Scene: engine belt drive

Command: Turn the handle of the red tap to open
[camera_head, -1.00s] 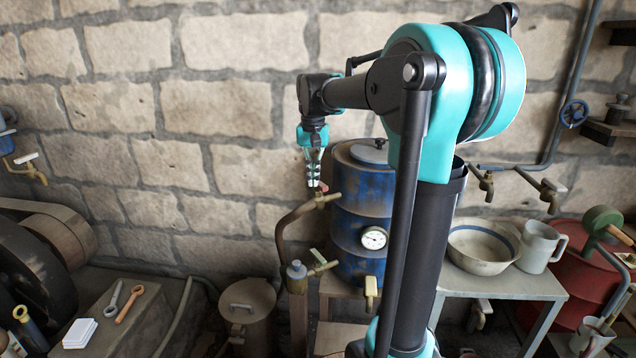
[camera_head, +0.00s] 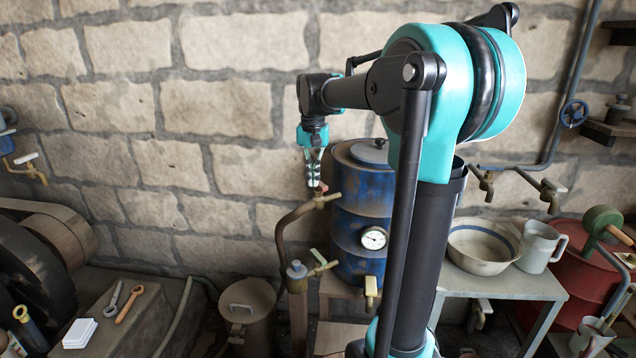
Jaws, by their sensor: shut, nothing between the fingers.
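The red tap's handle (camera_head: 323,187) shows as a small red patch on top of a brass tap body (camera_head: 322,199), at the upper end of a bent brown pipe (camera_head: 284,222) in front of the blue drum. My gripper (camera_head: 314,185) points down from the arm and is shut, with its fingertips right at the red handle. Nothing shows between the fingers. The fingers hide part of the handle, and I cannot tell whether they touch it or how far it is turned.
A blue drum (camera_head: 351,232) with a dial gauge (camera_head: 374,238) stands just behind. A lower tap (camera_head: 322,268) with a pale green handle sits below. A bowl (camera_head: 482,247) and a jug (camera_head: 541,246) stand on a table at right. The wall left of the gripper is clear.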

